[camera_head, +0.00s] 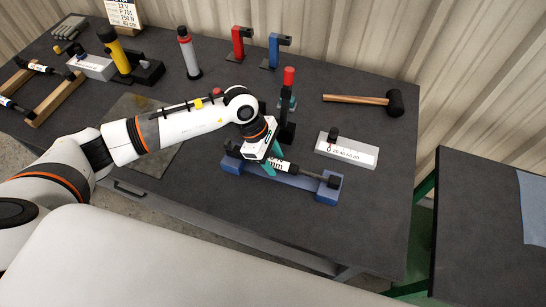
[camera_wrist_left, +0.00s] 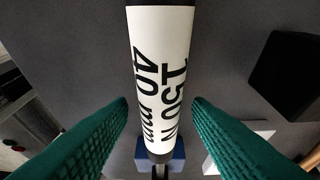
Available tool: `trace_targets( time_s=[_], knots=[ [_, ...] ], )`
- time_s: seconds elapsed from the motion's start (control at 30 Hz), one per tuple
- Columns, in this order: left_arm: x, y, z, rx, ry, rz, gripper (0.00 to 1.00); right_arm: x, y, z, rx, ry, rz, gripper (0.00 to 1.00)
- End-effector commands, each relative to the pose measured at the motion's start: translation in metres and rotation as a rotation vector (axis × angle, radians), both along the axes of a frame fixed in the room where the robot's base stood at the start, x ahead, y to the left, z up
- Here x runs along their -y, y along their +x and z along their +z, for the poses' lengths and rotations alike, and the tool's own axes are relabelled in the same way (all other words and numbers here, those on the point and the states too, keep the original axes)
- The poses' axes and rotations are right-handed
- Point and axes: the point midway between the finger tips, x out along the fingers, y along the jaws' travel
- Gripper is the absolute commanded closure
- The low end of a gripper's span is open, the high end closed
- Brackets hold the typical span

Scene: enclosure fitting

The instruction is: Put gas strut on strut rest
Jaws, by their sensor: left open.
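The gas strut (camera_head: 309,173) has a white label and a dark rod end. It lies along the blue strut rest (camera_head: 284,181), with its rod end over the rest's right block. My left gripper (camera_head: 267,163) is over the strut's labelled body and hides its left part. In the left wrist view the strut's label (camera_wrist_left: 160,75) reads 150 N and 40 mm. The green fingers of my left gripper (camera_wrist_left: 160,120) are open on either side of it, with a gap on both sides. The strut's far end is over a blue block of the rest (camera_wrist_left: 172,151). My right gripper is not in view.
A dark stand with a red top (camera_head: 289,77) is just behind my left gripper. A white labelled block (camera_head: 347,154) is right of the rest, and a mallet (camera_head: 362,100) lies behind. A wooden rack (camera_head: 57,97) with other struts is at left. The front right table is clear.

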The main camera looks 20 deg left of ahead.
Motion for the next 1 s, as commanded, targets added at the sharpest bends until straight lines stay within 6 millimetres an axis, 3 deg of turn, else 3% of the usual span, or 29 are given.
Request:
trace_targets(
  time_s=[0.6,1.0],
  knots=[
    [-0.043,0.002,0.102,0.004,0.001,-0.001,0.54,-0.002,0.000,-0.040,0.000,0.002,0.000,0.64],
    [-0.046,0.002,0.112,0.000,0.000,0.000,0.54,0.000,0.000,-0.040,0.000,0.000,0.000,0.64]
  ],
)
